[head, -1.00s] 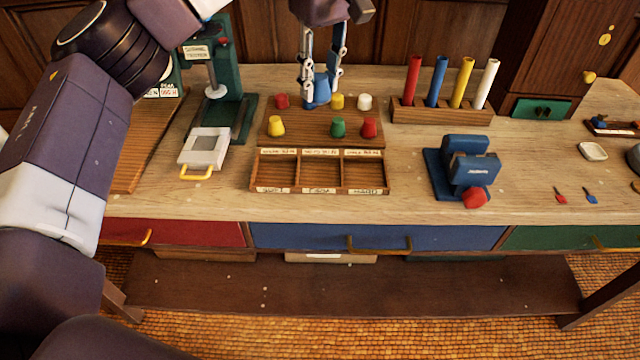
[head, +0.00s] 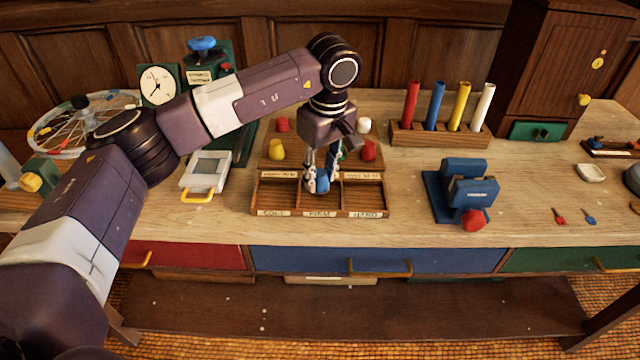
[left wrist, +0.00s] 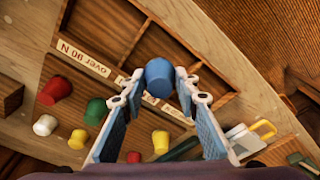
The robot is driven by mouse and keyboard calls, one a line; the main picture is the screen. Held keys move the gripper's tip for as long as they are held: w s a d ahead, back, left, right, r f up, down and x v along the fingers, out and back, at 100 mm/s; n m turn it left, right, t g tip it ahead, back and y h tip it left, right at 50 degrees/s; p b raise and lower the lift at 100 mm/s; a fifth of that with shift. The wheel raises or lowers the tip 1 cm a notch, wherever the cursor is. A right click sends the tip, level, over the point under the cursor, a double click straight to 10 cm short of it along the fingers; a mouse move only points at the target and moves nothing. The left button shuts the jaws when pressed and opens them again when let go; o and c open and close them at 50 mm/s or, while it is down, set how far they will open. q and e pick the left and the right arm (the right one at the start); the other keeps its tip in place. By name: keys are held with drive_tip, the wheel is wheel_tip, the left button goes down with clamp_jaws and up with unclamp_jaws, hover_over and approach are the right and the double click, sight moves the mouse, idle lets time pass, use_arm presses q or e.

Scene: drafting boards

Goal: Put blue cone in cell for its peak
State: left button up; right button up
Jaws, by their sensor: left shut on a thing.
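The blue cone (head: 322,184) is between the fingertips of my left gripper (head: 318,178), which is shut on it. The left wrist view also shows the cone (left wrist: 160,76) between the fingers. It is at the middle cell of the wooden three-cell tray (head: 272,211), towards the cell's back edge. I cannot tell whether it touches the tray. The tray carries labels along its front and back; one back label (left wrist: 84,58) reads "over 90 N". My right gripper is not in view.
Behind the tray, a board holds several red, yellow, green and white cones, partly hidden by my arm. A green tester with a dial (head: 158,84) stands at the left. A blue device (head: 466,190) and a rack of coloured tubes (head: 440,134) are at the right.

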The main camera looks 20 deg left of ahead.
sight(320, 187)
use_arm(q)
wheel_tip(320, 187, down, 3)
drive_tip(key=shift+f, duration=0.2)
drive_tip(key=shift+f, duration=0.2)
drive_tip(key=o, duration=1.1)
drive_tip(key=shift+r, duration=0.1)
